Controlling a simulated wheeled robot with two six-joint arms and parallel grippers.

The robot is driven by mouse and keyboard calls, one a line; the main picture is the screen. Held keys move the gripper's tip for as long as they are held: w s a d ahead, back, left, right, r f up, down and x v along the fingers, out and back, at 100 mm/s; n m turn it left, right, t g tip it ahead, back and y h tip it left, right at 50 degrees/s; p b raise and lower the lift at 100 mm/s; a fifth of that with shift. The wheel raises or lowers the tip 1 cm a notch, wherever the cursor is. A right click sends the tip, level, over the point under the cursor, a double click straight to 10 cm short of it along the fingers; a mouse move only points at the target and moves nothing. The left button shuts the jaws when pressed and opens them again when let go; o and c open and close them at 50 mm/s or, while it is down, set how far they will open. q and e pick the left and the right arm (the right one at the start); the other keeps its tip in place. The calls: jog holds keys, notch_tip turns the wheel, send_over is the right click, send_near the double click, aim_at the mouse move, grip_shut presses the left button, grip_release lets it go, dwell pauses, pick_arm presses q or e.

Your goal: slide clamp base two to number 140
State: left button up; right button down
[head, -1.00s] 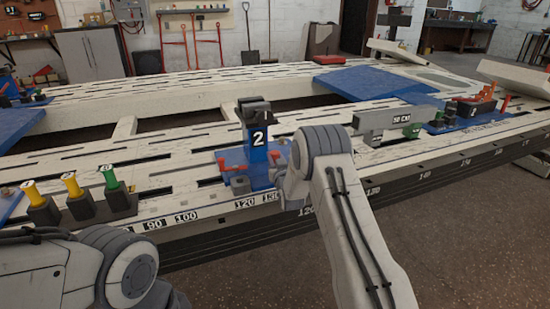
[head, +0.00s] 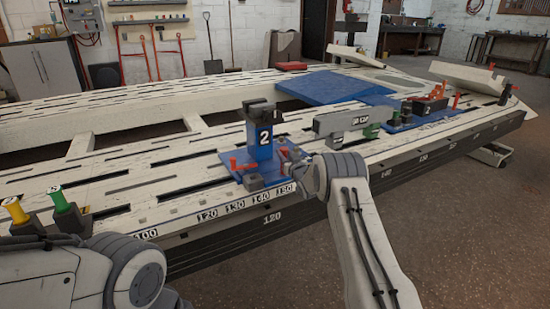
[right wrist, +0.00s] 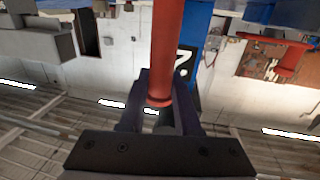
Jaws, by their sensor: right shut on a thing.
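Clamp base two is a blue plate (head: 228,158) with an upright blue post (head: 261,152) marked 2 and a dark top. It sits flat on the slotted bench. The upper number strip shows 120, 130, 140 (head: 260,197) and 150; the plate's near corner block is just behind the 140 label. My right gripper (head: 296,160) is at the plate's right side, its fingers mostly hidden by my wrist. In the right wrist view it is shut on a red handle (right wrist: 168,50), with the blue post behind. My left arm shows at lower left; its gripper is out of view.
A grey beam marked 50 (head: 342,122) stands to the right on the bench. Beyond it is another blue plate (head: 408,127) with red and green parts. Yellow and green numbered pieces (head: 66,207) stand at left. The bench beside the base's left is clear.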

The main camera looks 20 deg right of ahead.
jog(key=shift+d, duration=0.4)
jog(key=shift+w, duration=0.1)
jog(key=c, duration=0.6)
grip_release()
jog(key=shift+a, duration=0.1)
jog(key=shift+s+r+p, duration=0.1)
jog(key=shift+s+p, duration=0.35)
jog(key=shift+s, duration=0.15)
jog(key=s+p, duration=0.3)
jog(key=s, duration=0.6)
jog(key=shift+s+d+p, duration=0.15)
jog(key=shift+d+p, duration=0.1)
jog(key=shift+p, duration=0.1)
